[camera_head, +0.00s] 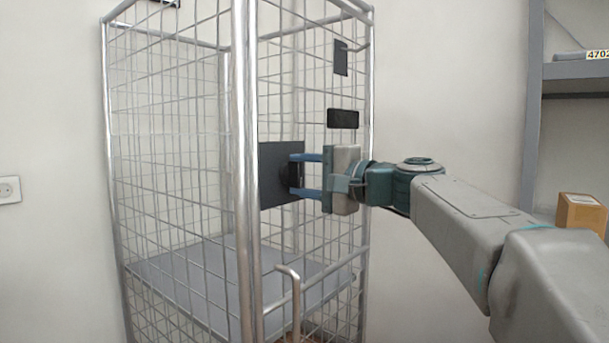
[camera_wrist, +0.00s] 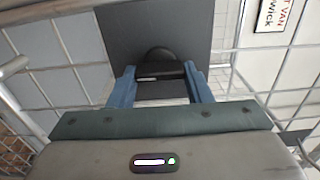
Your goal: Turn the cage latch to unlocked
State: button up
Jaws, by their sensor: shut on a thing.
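The wire cage (camera_head: 243,180) stands in the middle of the head view. A dark square latch plate (camera_head: 281,160) is fixed on its near right side. The plate also fills the upper middle of the wrist view (camera_wrist: 115,30). The black latch knob (camera_head: 296,176) sticks out from the plate, and it shows in the wrist view (camera_wrist: 158,66). My gripper (camera_head: 303,176) comes in from the right. Its two blue fingers are shut on the latch knob, one on each side. The fingers partly hide the knob, and I cannot tell which way the latch is set.
A bent metal handle (camera_head: 290,272) rises below the latch. A grey shelf (camera_head: 570,72) with a cardboard box (camera_head: 581,212) below it stands at the right. A wall socket (camera_head: 9,190) is at the left. A printed sign (camera_wrist: 274,14) shows in the wrist view.

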jog(key=o, duration=1)
jog(key=p+v, duration=0.1)
jog(key=v, duration=1.3)
jog(key=shift+p, duration=0.3)
jog(key=shift+a, duration=0.15)
